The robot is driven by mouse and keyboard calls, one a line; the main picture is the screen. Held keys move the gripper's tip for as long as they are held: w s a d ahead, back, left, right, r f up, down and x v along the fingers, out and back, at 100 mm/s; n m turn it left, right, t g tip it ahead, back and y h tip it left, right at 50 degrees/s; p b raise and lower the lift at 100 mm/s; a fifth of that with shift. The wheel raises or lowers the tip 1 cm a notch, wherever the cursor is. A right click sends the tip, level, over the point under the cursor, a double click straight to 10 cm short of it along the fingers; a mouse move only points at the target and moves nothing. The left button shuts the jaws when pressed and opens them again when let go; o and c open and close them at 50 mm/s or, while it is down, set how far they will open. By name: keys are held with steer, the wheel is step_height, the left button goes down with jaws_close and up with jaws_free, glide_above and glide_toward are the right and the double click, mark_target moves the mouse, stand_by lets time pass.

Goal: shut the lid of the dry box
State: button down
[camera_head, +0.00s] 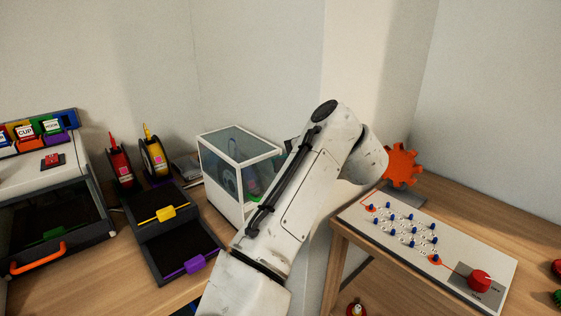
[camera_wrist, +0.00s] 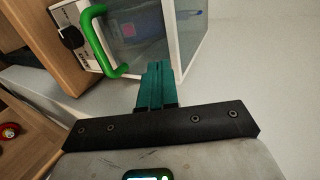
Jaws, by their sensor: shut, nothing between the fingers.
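The dry box (camera_head: 224,189) is a white-framed box with clear panels, left of my arm in the head view, with coloured things inside. Its tinted top panel (camera_head: 238,143) looks roughly level, but I cannot tell whether the lid is fully shut. In the wrist view, a green handle (camera_wrist: 97,40) sits beside a clear panel (camera_wrist: 150,35) with a white frame. My gripper's teal fingers (camera_wrist: 157,68) are shut and empty, close to the handle and the panel; contact is unclear. My arm hides the gripper and handle in the head view.
Left of the box stand yellow (camera_head: 154,155) and red (camera_head: 120,165) bottle-like items, dark trays (camera_head: 178,247) and a printer-like machine (camera_head: 50,210). At right are an orange gear (camera_head: 402,166) and a pegged board (camera_head: 365,225). A dark knob (camera_wrist: 71,37) is beside the green handle.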

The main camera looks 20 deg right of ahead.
steer(key=shift+t, duration=0.7)
steer(key=f+b, duration=0.1)
steer(key=f, duration=0.1)
steer(key=s+f+b, duration=0.1)
steer(key=f, duration=0.1)
steer(key=shift+s+d+f+b, duration=0.2)
steer(key=shift+f+b, duration=0.05)
steer(key=shift+b, duration=0.1)
steer(key=shift+s+d+f+b, duration=0.1)
steer(key=shift+s+f+b, duration=0.15)
steer(key=shift+f+b, duration=0.65)
